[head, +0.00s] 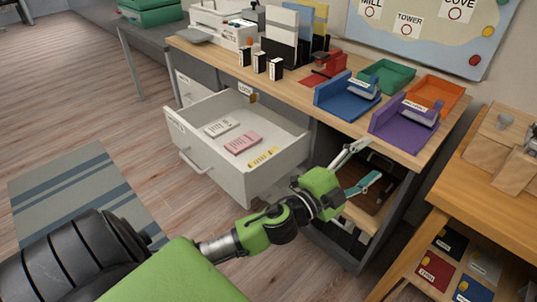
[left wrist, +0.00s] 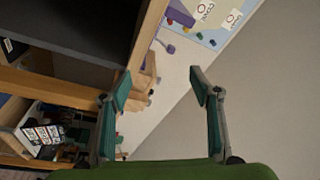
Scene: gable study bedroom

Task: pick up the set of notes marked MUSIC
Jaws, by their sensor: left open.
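The open white drawer (head: 178,135) under the desk holds a white set of notes (head: 222,127), a pink set of notes (head: 243,143) and a narrow yellow item (head: 263,157). Their print is too small to read, so I cannot tell which, if any, is marked MUSIC. My left gripper (head: 371,160) is open and empty, to the right of the drawer in the head view, in front of the desk's open shelf space. In the left wrist view its two fingers (left wrist: 160,78) stand wide apart with nothing between them. My right gripper is not in view.
The desk top (head: 297,100) carries a blue tray (head: 345,97), a purple tray (head: 400,122), a green tray (head: 388,75) and an orange tray (head: 437,93). A wooden side table (head: 455,185) stands at right. Bare floor (head: 150,180) lies left of the drawer.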

